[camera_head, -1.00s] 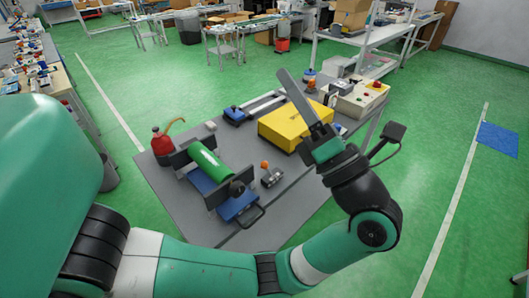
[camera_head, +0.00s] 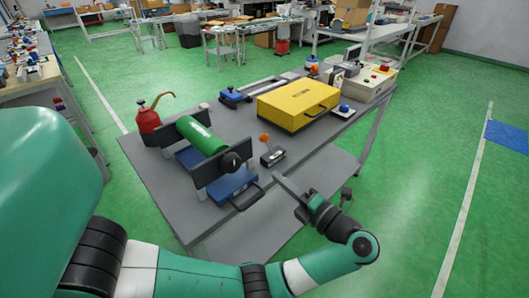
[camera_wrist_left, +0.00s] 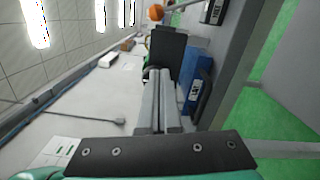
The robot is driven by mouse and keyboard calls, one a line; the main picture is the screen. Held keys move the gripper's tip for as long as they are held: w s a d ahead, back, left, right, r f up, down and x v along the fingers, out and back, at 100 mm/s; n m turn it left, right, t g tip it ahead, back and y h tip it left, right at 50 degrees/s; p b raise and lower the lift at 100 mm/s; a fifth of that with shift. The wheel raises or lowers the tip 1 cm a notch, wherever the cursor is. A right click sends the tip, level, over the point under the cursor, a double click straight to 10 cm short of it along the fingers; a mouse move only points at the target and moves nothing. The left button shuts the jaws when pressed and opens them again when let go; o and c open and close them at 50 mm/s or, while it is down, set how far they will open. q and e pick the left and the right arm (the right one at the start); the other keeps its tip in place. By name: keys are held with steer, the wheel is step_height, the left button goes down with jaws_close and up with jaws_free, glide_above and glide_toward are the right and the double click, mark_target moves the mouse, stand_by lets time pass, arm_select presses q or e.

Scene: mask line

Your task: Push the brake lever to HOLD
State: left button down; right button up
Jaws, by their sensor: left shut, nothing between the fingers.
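The brake lever (camera_head: 264,140) has an orange ball knob on a thin rod, rising from a small dark base (camera_head: 273,157) with a pale label. It stands on the grey table right of the green roller, and its rod leans left. The knob (camera_wrist_left: 156,12) also shows at the top of the left wrist view, beyond my fingertips. My left gripper (camera_head: 278,177) is shut and empty. Its fingertips are close to the lever base, on the near side at the table's front edge, apart from the knob. My right gripper is not in view.
A green roller (camera_head: 203,139) sits between dark plates beside a blue box (camera_head: 232,186) with a handle. A red oil can (camera_head: 148,121) stands at the left. A yellow case (camera_head: 297,105) and a control box (camera_head: 369,84) stand behind. The grey table (camera_head: 190,218) is bare in front.

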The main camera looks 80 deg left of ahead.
mark_target(268, 145)
arm_select(q)
steer(key=p+x, duration=0.6)
steer(key=x, duration=0.4)
steer(key=shift+a+f+p, duration=0.1)
steer(key=shift+a+p, duration=0.15)
steer(key=shift+p, duration=0.1)
steer(key=shift+w+a+r+b, duration=0.15)
steer(key=shift+w+a+b, duration=0.2)
steer(key=shift+w+a, duration=0.15)
steer(key=shift+w+a+r+b, duration=0.15)
steer(key=shift+w+a+b, duration=0.2)
steer(key=shift+w, duration=0.2)
steer(key=shift+w+a+r, duration=0.25)
steer(key=shift+w+a, duration=0.05)
steer(key=shift+a, duration=0.05)
steer(key=shift+r, duration=0.1)
